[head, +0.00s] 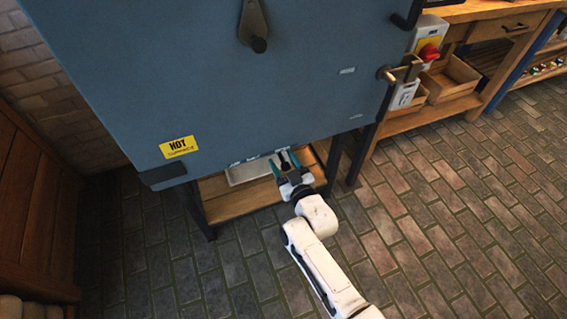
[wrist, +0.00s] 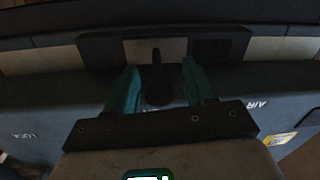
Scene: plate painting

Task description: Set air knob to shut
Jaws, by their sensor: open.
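A dark knob (wrist: 157,88) with a narrow upright part sits between my gripper's two teal fingers in the wrist view; I take it for the air knob. The lettering AIR (wrist: 257,104) shows to its right. My gripper (wrist: 160,80) is open, with one finger on each side of the knob and a visible gap to each. In the head view my gripper (head: 286,162) is at the lower edge of the blue kiln (head: 200,80). The knob's setting marks cannot be read.
A black lever (head: 253,25) is on the kiln's face, with a yellow HOT label (head: 178,147) lower left. A wooden shelf (head: 238,204) is under the kiln. A workbench (head: 495,10) with a red switch (head: 429,53) stands at right. The brick floor at lower right is clear.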

